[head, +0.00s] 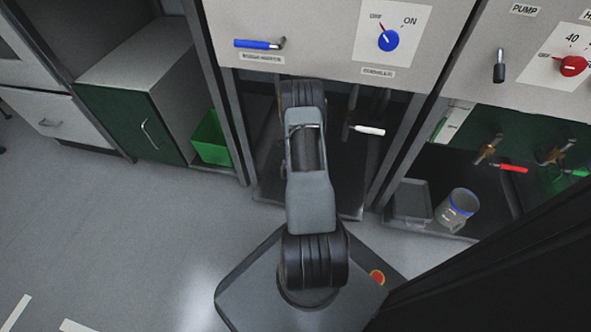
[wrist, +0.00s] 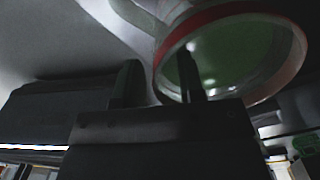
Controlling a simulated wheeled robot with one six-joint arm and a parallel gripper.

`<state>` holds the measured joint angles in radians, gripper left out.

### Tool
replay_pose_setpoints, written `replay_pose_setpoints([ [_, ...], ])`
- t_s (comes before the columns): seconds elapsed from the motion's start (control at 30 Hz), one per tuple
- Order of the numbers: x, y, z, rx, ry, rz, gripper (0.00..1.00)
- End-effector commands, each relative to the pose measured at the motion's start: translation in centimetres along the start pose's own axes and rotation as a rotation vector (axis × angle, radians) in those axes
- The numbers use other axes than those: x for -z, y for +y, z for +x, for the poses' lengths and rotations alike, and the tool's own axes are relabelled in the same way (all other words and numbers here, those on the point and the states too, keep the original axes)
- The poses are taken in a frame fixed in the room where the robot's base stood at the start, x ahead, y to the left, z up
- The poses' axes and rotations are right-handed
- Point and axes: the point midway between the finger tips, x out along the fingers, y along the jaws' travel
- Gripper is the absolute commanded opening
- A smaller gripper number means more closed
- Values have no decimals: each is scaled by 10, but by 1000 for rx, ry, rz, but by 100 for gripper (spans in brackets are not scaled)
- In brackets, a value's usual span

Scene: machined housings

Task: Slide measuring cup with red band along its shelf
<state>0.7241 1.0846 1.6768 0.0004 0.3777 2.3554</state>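The measuring cup with the red band (wrist: 295,42) is at the upper right of the wrist view. Its round rim faces the camera and its inside looks greenish. My gripper (wrist: 160,78) has its two dark fingers apart at the cup's left edge. The left finger is outside the cup, and the right finger shows against its opening. The near wall lies between them in the picture, with a visible gap to the left finger. I cannot tell whether the right finger touches the cup. In the head view my gripper and this cup are hidden beneath the front panel.
In the head view, a cup with a blue band (head: 456,212) and a grey tray (head: 411,202) stand in the right bay. A white-handled valve (head: 368,130) hangs right of my arm. A green bin (head: 211,138) stands left. Bay posts flank my arm.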

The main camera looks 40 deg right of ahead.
Motion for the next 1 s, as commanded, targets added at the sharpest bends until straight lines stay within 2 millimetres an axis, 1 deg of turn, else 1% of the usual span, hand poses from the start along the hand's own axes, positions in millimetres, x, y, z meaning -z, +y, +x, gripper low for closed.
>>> replay_pose_setpoints([
  [0.33, 0, 0, 2, 0, 0, 0, 36],
  [0.37, 0, 0, 2, 0, 0, 0, 34],
  [0.7, 0, 0, 1, 0, 0, 0, 1],
  [0.73, 0, 0, 1, 0, 0, 0, 0],
  [1.0, 0, 0, 1, -1, 1, -1, 0],
])
